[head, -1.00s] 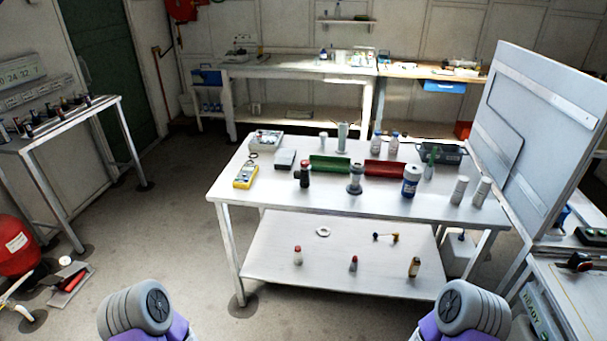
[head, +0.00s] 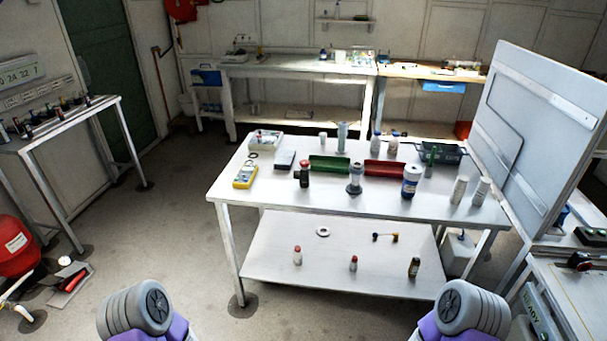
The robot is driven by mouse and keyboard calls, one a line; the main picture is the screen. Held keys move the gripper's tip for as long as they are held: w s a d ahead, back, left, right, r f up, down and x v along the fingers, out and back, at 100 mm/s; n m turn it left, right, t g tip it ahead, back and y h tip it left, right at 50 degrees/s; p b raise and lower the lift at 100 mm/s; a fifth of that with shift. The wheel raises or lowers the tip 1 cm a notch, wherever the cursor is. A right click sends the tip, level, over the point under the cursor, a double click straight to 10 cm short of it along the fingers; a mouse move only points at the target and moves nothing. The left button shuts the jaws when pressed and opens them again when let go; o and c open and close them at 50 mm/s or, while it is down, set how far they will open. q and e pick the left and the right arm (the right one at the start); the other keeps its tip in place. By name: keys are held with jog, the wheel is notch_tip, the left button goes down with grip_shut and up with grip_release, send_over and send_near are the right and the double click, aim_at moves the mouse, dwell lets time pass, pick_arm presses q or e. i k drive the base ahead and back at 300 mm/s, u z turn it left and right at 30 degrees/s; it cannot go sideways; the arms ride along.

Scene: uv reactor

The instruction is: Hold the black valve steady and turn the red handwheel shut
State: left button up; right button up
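A small black upright piece with a red top (head: 304,173) stands on the white table, left of centre. It looks like the black valve with its red handwheel, but it is too small to make out the wheel's shape or position. Nothing touches it. Only rounded grey and purple parts of my two arms show at the bottom edge, well short of the table. Both of my grippers are out of view.
The white table (head: 330,202) has a lower shelf with small bottles. Near the valve are a yellow meter (head: 245,177), a green tray (head: 329,164), a red tray (head: 384,169) and a grey cylinder (head: 355,178). A tall grey panel (head: 545,130) stands right.

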aim_at(305, 163)
jog(key=u, duration=0.9)
jog(key=k, duration=1.2)
jog(key=u, duration=1.1)
jog(key=i, duration=0.8)
jog(key=z, duration=0.5)
jog(key=i, duration=2.2)
jog(key=z, duration=1.85)
jog(key=i, duration=1)
jog(key=z, duration=1)
